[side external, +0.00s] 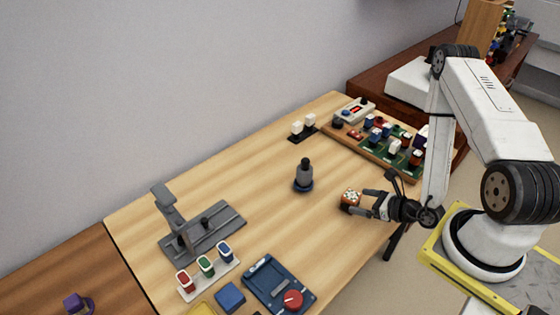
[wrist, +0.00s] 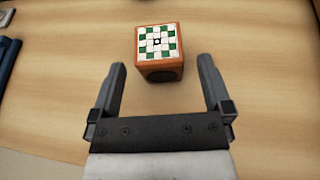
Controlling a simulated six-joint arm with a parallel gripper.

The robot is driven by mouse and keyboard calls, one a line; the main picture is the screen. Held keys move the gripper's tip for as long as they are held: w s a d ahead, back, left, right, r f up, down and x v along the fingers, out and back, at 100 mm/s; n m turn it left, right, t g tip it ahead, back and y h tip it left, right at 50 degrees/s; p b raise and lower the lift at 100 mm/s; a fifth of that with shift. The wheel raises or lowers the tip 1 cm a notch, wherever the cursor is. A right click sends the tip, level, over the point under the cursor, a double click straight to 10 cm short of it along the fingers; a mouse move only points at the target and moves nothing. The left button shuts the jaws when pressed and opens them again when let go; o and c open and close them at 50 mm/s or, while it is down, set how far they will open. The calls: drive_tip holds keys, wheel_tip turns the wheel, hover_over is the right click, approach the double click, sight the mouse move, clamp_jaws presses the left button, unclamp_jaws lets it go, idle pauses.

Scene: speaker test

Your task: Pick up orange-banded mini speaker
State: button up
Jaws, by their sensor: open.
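A small orange cube (wrist: 158,52) with a green-and-white checkered top and a dark round patch on its near face sits on the wooden table; it looks like the orange-banded mini speaker. In the side external view the cube (side external: 350,196) is near the table's right-front edge. My gripper (wrist: 161,66) is open and empty, with the cube just ahead of its fingertips, roughly centred between them. In the side external view my gripper (side external: 363,201) reaches in from the right, close beside the cube.
A board with several small blocks (side external: 388,143) lies behind the cube. A dark bottle-shaped object (side external: 304,176) stands left of it. A grey stand (side external: 200,232), coloured containers (side external: 206,266) and a blue panel (side external: 278,285) are farther left. Table around the cube is clear.

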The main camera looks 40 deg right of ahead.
sight(348, 198)
drive_tip(key=shift+x, duration=2.6)
drive_tip(key=c, duration=1.3)
drive_tip(key=shift+c, duration=0.2)
drive_tip(key=shift+r, duration=0.15)
drive_tip(key=shift+r, duration=4.9)
